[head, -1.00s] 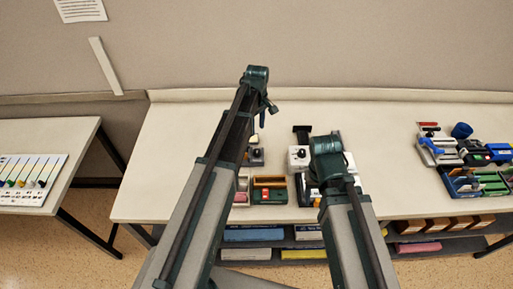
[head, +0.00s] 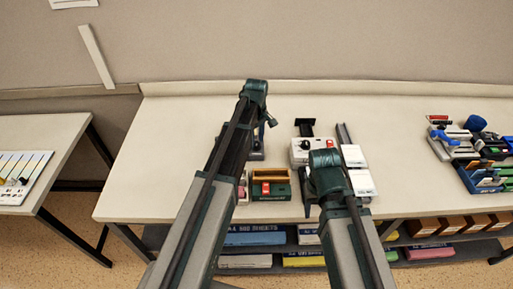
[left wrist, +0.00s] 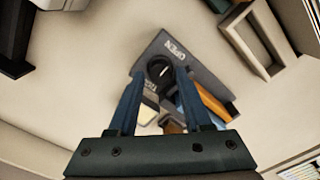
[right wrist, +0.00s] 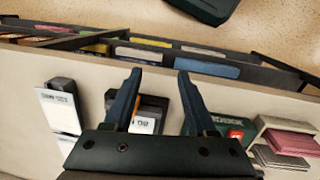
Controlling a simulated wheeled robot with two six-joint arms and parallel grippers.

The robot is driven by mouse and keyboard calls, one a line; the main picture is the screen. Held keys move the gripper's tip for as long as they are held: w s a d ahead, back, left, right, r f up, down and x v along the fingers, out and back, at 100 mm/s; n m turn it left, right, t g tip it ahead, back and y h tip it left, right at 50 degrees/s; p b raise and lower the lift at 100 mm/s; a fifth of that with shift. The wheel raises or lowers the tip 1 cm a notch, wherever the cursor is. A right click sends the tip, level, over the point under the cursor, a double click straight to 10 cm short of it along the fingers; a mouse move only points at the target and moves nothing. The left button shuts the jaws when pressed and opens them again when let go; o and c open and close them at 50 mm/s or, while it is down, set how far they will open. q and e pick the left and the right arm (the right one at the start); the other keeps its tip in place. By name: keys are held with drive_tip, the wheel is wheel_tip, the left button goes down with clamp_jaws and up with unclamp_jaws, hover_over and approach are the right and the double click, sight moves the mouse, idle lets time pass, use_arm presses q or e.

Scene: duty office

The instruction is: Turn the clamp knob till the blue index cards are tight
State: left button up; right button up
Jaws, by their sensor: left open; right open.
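A grey clamp with a black knob (left wrist: 160,68) and a printed word OPEN lies below my left gripper (left wrist: 160,77) in the left wrist view. The gripper is open, with one fingertip on each side of the knob in that view; I cannot tell whether they touch it. The clamp (head: 257,150) is mostly hidden behind my left arm in the head view. My right gripper (right wrist: 159,75) is open and empty over the bench's front edge.
A green device with a red button (right wrist: 235,133), a tray of pink and white cards (right wrist: 288,143) and a white labelled pad (right wrist: 58,110) stand near the right gripper. A white box with a knob (head: 302,148) stands right of the clamp.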

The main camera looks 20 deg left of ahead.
use_arm(q)
drive_tip(key=shift+f, duration=0.6)
use_arm(e)
drive_tip(key=shift+f, duration=0.6)
use_arm(q)
drive_tip(key=shift+r, duration=0.1)
clamp_jaws()
